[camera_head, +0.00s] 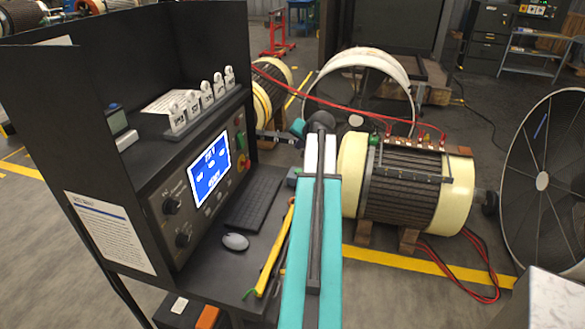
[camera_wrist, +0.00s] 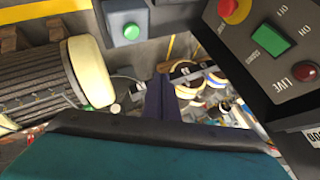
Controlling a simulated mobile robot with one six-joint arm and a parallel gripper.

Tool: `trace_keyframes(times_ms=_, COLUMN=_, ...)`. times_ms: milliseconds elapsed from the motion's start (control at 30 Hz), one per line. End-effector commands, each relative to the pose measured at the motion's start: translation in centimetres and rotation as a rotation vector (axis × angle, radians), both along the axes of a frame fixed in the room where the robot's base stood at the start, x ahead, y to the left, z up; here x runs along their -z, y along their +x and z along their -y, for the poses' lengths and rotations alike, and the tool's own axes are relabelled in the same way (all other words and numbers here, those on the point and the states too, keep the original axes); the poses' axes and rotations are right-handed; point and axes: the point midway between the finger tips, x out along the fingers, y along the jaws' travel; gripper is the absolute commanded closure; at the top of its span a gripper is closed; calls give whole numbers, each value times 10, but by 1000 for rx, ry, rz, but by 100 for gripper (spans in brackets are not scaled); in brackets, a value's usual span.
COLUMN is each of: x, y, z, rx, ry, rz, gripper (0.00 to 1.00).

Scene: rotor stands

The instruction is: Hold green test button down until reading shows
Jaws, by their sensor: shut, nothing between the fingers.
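My gripper (camera_wrist: 160,98) is shut and empty, its dark fingers together in the wrist view. In the head view my gripper (camera_head: 264,136) reaches left from the arm's end towards the console (camera_head: 158,190). A round green button (camera_wrist: 131,31) sits on a small grey box, beyond the fingertips and apart from them. A square green button (camera_wrist: 268,38) is on the console panel, right of the fingers; it also shows in the head view (camera_head: 240,142). Neither button's label reads clearly as test. The blue screen (camera_head: 209,170) is lit with white text too small to read.
A red knob on yellow (camera_wrist: 235,10) and a red LIVE lamp (camera_wrist: 305,72) flank the square button. A keyboard (camera_head: 253,202) and mouse (camera_head: 235,242) lie on the desk. A motor (camera_head: 405,190) with red leads stands to the right. My teal arm hides part of the desk.

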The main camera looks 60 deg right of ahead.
Motion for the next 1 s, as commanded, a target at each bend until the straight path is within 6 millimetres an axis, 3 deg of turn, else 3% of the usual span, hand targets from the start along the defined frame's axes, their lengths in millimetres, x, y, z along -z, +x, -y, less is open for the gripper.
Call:
trace_keyframes(times_ms=567, x=1, y=-8, z=6, rx=13, ry=-1, rz=2, gripper=100)
trace_keyframes(times_ms=1000, x=36, y=-8, z=6, rx=14, ry=0, rz=1, gripper=100)
